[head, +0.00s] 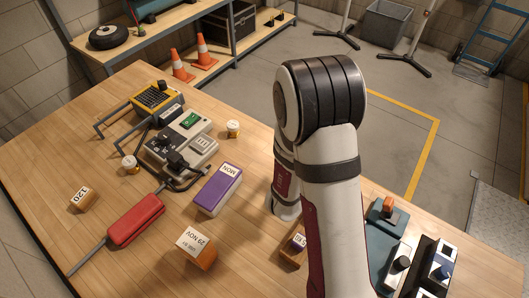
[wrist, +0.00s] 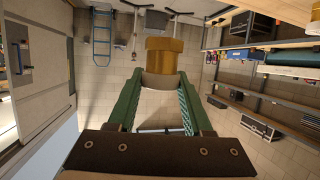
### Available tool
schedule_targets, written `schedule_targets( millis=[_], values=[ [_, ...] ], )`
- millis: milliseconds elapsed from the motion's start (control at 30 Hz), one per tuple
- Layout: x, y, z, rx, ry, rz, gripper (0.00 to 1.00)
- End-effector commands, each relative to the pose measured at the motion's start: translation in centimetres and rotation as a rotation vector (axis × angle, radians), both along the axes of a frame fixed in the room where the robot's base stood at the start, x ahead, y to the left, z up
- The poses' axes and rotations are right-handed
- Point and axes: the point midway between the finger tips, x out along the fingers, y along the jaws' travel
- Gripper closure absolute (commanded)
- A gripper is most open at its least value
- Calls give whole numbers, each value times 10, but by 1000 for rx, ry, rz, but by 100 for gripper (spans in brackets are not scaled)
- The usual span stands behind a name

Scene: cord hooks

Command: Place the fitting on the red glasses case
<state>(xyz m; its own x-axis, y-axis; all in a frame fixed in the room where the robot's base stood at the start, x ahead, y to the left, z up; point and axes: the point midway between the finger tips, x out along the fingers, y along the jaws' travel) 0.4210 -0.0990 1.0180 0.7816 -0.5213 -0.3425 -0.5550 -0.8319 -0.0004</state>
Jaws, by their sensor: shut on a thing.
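The red glasses case (head: 136,220) lies on the wooden table at the lower left of the head view, with a grey strap or bar running under or past it at both ends. In the wrist view, my gripper (wrist: 160,82) is shut on a fitting (wrist: 163,52). The wrist view looks out over the room, with the table and case out of sight. In the head view my gripper and the held fitting are hidden behind my arm.
Two small white-and-gold pieces (head: 130,164) (head: 233,128) stand near a grey switch box (head: 185,141). A purple block (head: 218,189), a "120" wooden block (head: 83,199) and a "29 NOV" block (head: 197,247) surround the case.

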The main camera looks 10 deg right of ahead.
Motion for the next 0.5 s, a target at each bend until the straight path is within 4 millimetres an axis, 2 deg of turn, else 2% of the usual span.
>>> schedule_targets(
  millis=[133, 267, 367, 467, 500],
  values=[
    [7, 6, 3, 1, -2, 36, 100],
    [32, 37, 11, 0, -5, 173, 100],
    [55, 76, 21, -1, -4, 338, 100],
    [74, 122, 33, -1, -5, 530, 100],
    [79, 143, 39, -2, -5, 618, 100]
  ],
)
